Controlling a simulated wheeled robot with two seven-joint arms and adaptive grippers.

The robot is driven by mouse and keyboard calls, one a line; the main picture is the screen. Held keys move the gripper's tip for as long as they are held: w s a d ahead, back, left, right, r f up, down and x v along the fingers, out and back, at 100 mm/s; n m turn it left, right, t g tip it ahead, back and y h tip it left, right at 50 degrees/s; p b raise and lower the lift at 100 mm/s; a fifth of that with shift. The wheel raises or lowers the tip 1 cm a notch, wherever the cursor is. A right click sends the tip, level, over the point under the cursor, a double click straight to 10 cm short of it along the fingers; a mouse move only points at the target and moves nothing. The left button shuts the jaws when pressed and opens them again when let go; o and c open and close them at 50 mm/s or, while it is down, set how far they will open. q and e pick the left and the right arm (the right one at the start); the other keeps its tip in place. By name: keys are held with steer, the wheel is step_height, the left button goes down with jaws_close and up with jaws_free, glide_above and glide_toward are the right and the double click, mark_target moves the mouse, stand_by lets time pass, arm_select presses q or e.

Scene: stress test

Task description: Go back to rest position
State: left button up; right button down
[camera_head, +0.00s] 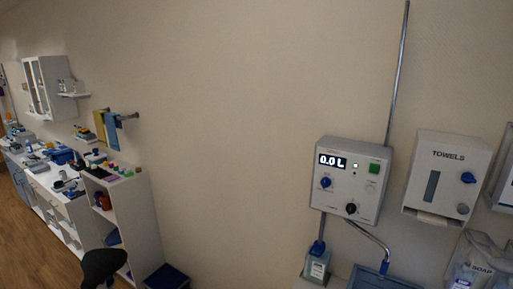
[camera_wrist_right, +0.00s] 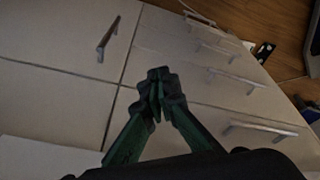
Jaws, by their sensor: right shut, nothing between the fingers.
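My right gripper (camera_wrist_right: 158,95) shows in the right wrist view. Its dark green and black fingers meet at the tips, and it is shut and empty. Behind it are pale cabinet fronts (camera_wrist_right: 55,100) with metal bar handles; the fingers appear apart from them. Neither gripper can be made out in the head view. My left gripper is not in view.
A white shelf (camera_head: 140,215), a black rounded object (camera_head: 100,264) and a blue bin (camera_head: 166,278) stand at left.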

steer(key=s+a+f+g+b, duration=0.1)
steer(key=s+f+b, duration=0.15)
steer(key=f, duration=0.95)
steer(key=s+f+b, duration=0.1)
steer(key=s+f, duration=0.3)
steer(key=f, duration=0.7)
steer(key=s+f+n+g+b, duration=0.1)
steer(key=s+f+b, duration=0.3)
steer(key=s+f, duration=1.2)
steer(key=shift+s+a+f, duration=0.3)
steer(key=shift+f, duration=0.15)
